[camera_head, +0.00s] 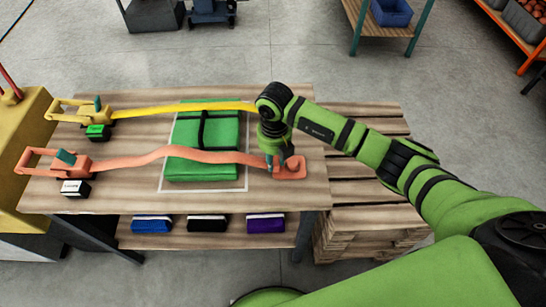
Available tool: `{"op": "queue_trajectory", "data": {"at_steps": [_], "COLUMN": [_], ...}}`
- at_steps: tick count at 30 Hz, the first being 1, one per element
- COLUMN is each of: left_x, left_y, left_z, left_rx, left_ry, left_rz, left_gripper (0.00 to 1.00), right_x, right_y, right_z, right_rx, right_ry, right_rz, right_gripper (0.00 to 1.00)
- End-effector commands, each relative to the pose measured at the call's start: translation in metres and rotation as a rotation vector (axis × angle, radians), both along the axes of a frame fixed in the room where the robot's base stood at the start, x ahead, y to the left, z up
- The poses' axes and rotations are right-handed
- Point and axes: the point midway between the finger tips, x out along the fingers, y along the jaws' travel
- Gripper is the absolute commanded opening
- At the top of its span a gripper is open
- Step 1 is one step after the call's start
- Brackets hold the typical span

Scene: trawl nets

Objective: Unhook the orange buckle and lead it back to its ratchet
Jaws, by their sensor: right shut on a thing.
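The orange buckle (290,168) lies at the right end of the orange strap (210,156), near the table's right side. My right gripper (277,165) points down and is shut on the buckle, partly hiding it. The strap runs left with a wave, over a green folded net bundle (204,170), to the orange ratchet (70,164) at the table's left end. The ratchet's handle frame points left. My left gripper is not in view.
A yellow strap (180,109) runs behind, from a yellow ratchet (92,112) to beneath my right arm. Small green and white blocks sit by the ratchets. The wooden table (120,195) has blue, black and purple packs on its lower shelf. Stacked pallets (365,215) stand right.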

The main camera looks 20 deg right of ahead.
Motion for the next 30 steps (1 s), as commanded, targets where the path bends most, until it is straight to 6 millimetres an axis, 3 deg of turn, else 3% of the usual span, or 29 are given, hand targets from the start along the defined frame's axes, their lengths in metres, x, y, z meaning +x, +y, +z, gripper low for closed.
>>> {"op": "queue_trajectory", "data": {"at_steps": [30], "left_x": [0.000], "left_y": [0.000], "left_z": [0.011], "left_rx": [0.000], "left_ry": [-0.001], "left_rz": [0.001], "left_gripper": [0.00], "right_x": [0.001], "right_y": [0.001], "right_z": [0.014], "right_rx": [0.001], "right_ry": [-0.001], "right_rz": [0.000], "right_gripper": [0.00]}}
